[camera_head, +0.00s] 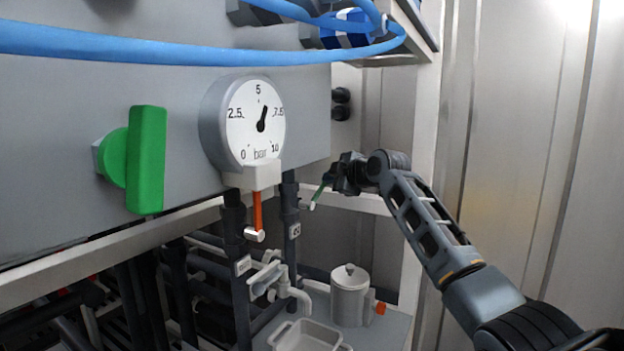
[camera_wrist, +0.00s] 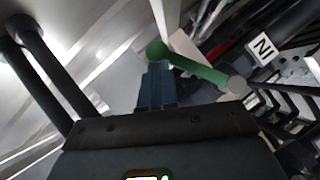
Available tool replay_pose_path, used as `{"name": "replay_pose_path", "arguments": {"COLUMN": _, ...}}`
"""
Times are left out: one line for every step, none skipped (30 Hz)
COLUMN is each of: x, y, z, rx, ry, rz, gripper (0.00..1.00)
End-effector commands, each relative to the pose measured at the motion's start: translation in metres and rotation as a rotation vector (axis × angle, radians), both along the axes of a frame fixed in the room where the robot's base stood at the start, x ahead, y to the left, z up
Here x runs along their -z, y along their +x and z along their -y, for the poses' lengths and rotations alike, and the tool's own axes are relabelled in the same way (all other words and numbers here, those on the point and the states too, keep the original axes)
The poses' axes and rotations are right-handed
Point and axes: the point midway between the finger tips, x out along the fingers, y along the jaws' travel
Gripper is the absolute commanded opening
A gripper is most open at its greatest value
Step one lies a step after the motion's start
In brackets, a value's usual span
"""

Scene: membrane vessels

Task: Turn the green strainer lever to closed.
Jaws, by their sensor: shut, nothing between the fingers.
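The green lever (camera_head: 321,191) is on the dark upright pipe right of the gauge in the head view. It slants down to the left and has a pale end. In the wrist view the green lever (camera_wrist: 200,70) runs from a round green end at upper left to a pale grey end at lower right. My gripper (camera_head: 336,178) is right at the lever's upper end in the head view. In the wrist view the fingers of my gripper (camera_wrist: 158,68) are together, with their tips beside the round green end. I cannot tell whether they touch it.
An orange lever (camera_head: 257,210) hangs straight down under the pressure gauge (camera_head: 252,138). A large green handle (camera_head: 147,160) stands upright on the grey panel. A lidded pot (camera_head: 349,300) and a grey tray (camera_head: 305,337) sit below. A metal wall (camera_head: 540,150) is at right.

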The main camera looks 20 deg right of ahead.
Motion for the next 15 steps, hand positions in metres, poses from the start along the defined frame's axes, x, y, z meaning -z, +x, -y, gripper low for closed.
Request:
{"name": "replay_pose_path", "arguments": {"x": 0.002, "y": 0.002, "z": 0.001, "rx": -0.001, "ry": 0.037, "rz": -0.027, "gripper": 0.0}}
{"name": "replay_pose_path", "arguments": {"x": 0.004, "y": 0.003, "z": 0.002, "rx": -0.001, "ry": 0.058, "rz": -0.043, "gripper": 0.0}}
{"name": "replay_pose_path", "arguments": {"x": 0.007, "y": 0.004, "z": 0.003, "rx": -0.003, "ry": 0.087, "rz": -0.064, "gripper": 0.0}}
{"name": "replay_pose_path", "arguments": {"x": 0.009, "y": 0.005, "z": 0.004, "rx": -0.002, "ry": 0.109, "rz": -0.079, "gripper": 0.0}}
{"name": "replay_pose_path", "arguments": {"x": 0.01, "y": 0.006, "z": 0.005, "rx": -0.002, "ry": 0.128, "rz": -0.093, "gripper": 0.0}}
{"name": "replay_pose_path", "arguments": {"x": 0.013, "y": 0.007, "z": 0.006, "rx": -0.002, "ry": 0.155, "rz": -0.113, "gripper": 0.0}}
{"name": "replay_pose_path", "arguments": {"x": 0.015, "y": 0.007, "z": 0.007, "rx": -0.002, "ry": 0.174, "rz": -0.126, "gripper": 0.0}}
{"name": "replay_pose_path", "arguments": {"x": 0.017, "y": 0.008, "z": 0.007, "rx": -0.003, "ry": 0.192, "rz": -0.14, "gripper": 0.0}}
{"name": "replay_pose_path", "arguments": {"x": 0.019, "y": 0.008, "z": 0.008, "rx": -0.002, "ry": 0.214, "rz": -0.156, "gripper": 0.0}}
{"name": "replay_pose_path", "arguments": {"x": 0.02, "y": 0.009, "z": 0.009, "rx": -0.003, "ry": 0.231, "rz": -0.167, "gripper": 0.0}}
{"name": "replay_pose_path", "arguments": {"x": 0.022, "y": 0.009, "z": 0.01, "rx": -0.002, "ry": 0.247, "rz": -0.18, "gripper": 0.0}}
{"name": "replay_pose_path", "arguments": {"x": 0.024, "y": 0.009, "z": 0.01, "rx": -0.002, "ry": 0.266, "rz": -0.193, "gripper": 0.0}}
{"name": "replay_pose_path", "arguments": {"x": 0.025, "y": 0.01, "z": 0.011, "rx": -0.002, "ry": 0.279, "rz": -0.202, "gripper": 0.0}}
{"name": "replay_pose_path", "arguments": {"x": 0.027, "y": 0.01, "z": 0.011, "rx": -0.003, "ry": 0.28, "rz": -0.204, "gripper": 0.0}}
{"name": "replay_pose_path", "arguments": {"x": 0.028, "y": 0.01, "z": 0.011, "rx": -0.003, "ry": 0.278, "rz": -0.202, "gripper": 0.0}}
